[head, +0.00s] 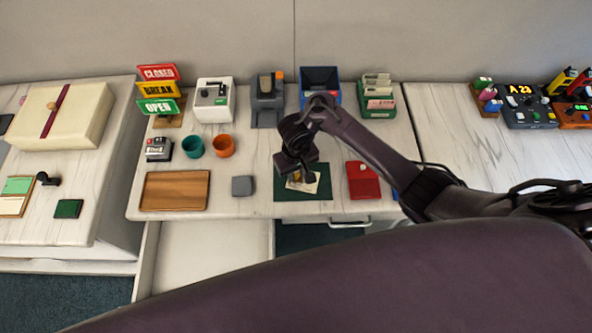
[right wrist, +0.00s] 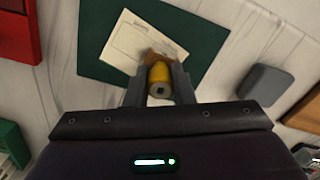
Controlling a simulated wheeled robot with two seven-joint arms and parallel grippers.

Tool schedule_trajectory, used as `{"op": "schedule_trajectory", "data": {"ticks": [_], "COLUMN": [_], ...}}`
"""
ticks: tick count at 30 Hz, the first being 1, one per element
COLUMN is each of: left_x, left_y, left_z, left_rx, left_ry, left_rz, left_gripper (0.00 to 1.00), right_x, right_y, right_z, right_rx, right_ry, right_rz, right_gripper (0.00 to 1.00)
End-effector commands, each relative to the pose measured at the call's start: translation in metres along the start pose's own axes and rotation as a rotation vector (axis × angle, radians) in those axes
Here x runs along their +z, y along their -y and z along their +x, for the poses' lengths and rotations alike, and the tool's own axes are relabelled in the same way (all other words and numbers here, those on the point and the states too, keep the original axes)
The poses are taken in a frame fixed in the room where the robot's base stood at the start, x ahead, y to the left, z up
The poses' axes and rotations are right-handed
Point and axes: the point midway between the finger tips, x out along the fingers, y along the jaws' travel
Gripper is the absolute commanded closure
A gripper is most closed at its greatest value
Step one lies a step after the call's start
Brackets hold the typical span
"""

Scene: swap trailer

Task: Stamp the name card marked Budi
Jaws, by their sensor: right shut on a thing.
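My right gripper (head: 298,176) is over the dark green mat (head: 283,194) at the front of the middle table. It is shut on a stamp (right wrist: 160,79) with a yellow handle and a brown base. A pale card (right wrist: 128,42) lies on the mat; it also shows in the head view (head: 309,187), partly hidden by the gripper. The stamp's base overlaps the card's edge in the right wrist view; I cannot tell if it touches. The card's writing is too small to read. My left gripper is not in view.
A red case (head: 362,181) lies right of the mat, a grey block (head: 242,186) and wooden tray (head: 175,190) left of it. Behind stand a green card box (head: 379,110), a blue bin (head: 320,80) and orange and teal cups. A drawer (head: 205,255) stands open in front.

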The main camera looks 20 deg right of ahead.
Motion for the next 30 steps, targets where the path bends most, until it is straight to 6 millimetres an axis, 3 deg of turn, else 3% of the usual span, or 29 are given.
{"op": "schedule_trajectory", "data": {"ticks": [30], "left_x": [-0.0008], "left_y": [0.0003], "left_z": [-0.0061], "left_rx": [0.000], "left_ry": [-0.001], "left_rz": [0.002], "left_gripper": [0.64], "right_x": [0.0020], "right_y": [-0.0005], "right_z": [0.0028], "right_rx": [0.001], "right_ry": [0.005], "right_rz": [-0.001], "right_gripper": [0.93]}}
